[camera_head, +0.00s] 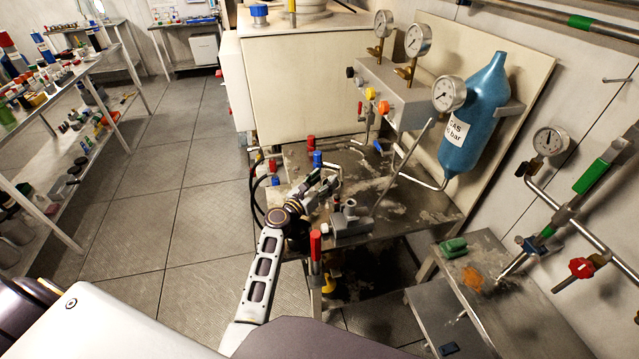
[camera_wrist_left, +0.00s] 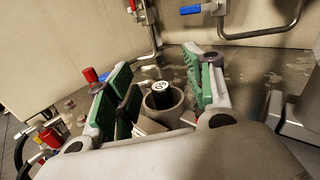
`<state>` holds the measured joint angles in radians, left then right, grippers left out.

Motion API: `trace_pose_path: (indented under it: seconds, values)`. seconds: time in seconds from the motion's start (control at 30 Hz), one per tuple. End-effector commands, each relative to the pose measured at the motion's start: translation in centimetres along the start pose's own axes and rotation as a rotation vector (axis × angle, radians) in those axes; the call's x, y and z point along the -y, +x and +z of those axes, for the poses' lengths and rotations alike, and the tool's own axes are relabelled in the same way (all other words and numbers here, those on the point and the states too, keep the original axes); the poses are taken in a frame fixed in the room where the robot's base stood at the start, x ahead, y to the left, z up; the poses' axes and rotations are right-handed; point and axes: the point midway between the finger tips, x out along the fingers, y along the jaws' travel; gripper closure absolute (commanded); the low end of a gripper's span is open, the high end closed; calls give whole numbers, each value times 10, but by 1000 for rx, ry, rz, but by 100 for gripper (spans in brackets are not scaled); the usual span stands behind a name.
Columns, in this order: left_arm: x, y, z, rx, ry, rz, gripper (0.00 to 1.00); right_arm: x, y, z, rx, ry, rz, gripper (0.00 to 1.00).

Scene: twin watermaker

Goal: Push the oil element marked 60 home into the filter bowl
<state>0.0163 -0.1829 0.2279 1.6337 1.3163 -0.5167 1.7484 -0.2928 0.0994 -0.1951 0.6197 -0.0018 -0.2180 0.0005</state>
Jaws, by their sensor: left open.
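The grey filter bowl (camera_wrist_left: 178,110) stands upright in the left wrist view, with its round mouth facing up. The oil element (camera_wrist_left: 161,98) is a dark cylinder with a pale marked top; it stands inside the bowl's mouth. I cannot read the mark surely or tell how deep the element sits. My left gripper (camera_wrist_left: 158,92), with green pads, is open, one finger on each side of the bowl, empty between them. In the head view my left gripper (camera_head: 328,187) is over the metal bench; the bowl is hard to make out there. My right gripper is out of view.
The metal bench (camera_head: 410,205) carries a grey fixture (camera_head: 350,222) close beside my gripper. Red-capped (camera_head: 311,142) and blue-capped (camera_head: 318,159) valves stand behind it. A red-handled valve (camera_head: 315,245) rises at the front edge. A blue gas bottle (camera_head: 474,115) hangs at the right.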

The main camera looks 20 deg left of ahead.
Motion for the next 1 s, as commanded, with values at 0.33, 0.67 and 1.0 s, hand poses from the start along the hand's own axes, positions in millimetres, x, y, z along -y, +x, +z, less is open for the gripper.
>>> trace_pose_path:
  seconds: [0.33,0.67,1.0]
  values:
    - [-7,-18,-8,-12,1,12,48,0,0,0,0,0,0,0]
    - [-6,-18,-5,-9,1,11,48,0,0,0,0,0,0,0]
    - [-5,-18,-5,-9,0,10,48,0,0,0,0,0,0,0]
